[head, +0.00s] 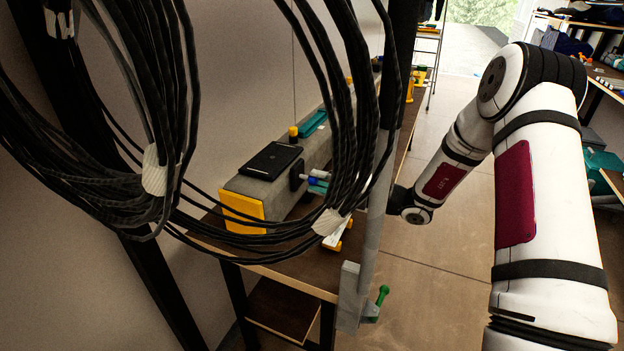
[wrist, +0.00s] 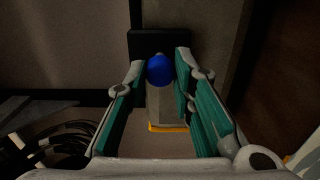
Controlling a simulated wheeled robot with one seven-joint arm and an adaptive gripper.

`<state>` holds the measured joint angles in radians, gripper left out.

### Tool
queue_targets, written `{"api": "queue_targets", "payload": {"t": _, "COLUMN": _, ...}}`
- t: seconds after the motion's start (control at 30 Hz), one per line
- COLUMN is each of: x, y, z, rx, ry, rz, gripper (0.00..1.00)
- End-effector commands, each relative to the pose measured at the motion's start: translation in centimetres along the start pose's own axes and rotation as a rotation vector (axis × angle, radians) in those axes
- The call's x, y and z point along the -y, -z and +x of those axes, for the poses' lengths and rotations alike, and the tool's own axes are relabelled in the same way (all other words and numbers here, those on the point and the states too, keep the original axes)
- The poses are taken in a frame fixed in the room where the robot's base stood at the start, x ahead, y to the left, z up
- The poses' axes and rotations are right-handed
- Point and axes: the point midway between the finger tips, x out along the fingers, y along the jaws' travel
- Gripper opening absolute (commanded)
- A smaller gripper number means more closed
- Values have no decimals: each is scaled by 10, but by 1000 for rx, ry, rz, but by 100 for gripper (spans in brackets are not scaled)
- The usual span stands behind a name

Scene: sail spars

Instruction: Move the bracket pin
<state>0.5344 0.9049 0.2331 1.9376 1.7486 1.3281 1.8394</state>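The bracket pin shows a round blue head (wrist: 160,69) in the wrist view, in front of a black bracket (wrist: 147,42). In the head view the blue pin (head: 312,181) sticks out from the black bracket (head: 296,175) on the side of a grey beam (head: 262,192). My gripper (wrist: 160,72) has teal-lined fingers on either side of the blue head. The fingers are apart, with a small gap visible on the left; contact on the right is unclear. In the head view, cables and a grey post hide most of my gripper.
Black cable coils (head: 345,100) and a grey post (head: 378,200) stand in the foreground. A green-handled pin (head: 382,295) sits in the post's lower fitting. A black tablet (head: 271,160) lies on the beam, above a brown bench (head: 300,268). Open floor lies right of the bench.

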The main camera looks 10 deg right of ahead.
Motion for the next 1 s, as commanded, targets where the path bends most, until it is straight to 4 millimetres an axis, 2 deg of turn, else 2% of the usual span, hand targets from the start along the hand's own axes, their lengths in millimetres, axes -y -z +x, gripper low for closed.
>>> {"api": "queue_targets", "payload": {"t": 0.8, "x": 1, "y": 0, "z": 12, "rx": -1, "ry": 1, "rz": 0, "gripper": 0}}
{"api": "queue_targets", "payload": {"t": 0.83, "x": 1, "y": 0, "z": 12, "rx": -1, "ry": 1, "rz": 0, "gripper": 25}}
{"api": "queue_targets", "payload": {"t": 0.9, "x": 1, "y": 0, "z": 12, "rx": -1, "ry": 1, "rz": 0, "gripper": 41}}
{"api": "queue_targets", "payload": {"t": 0.93, "x": 1, "y": 0, "z": 12, "rx": 0, "ry": 1, "rz": 0, "gripper": 46}}
{"api": "queue_targets", "payload": {"t": 1.0, "x": 0, "y": 0, "z": 12, "rx": 0, "ry": 1, "rz": 0, "gripper": 46}}
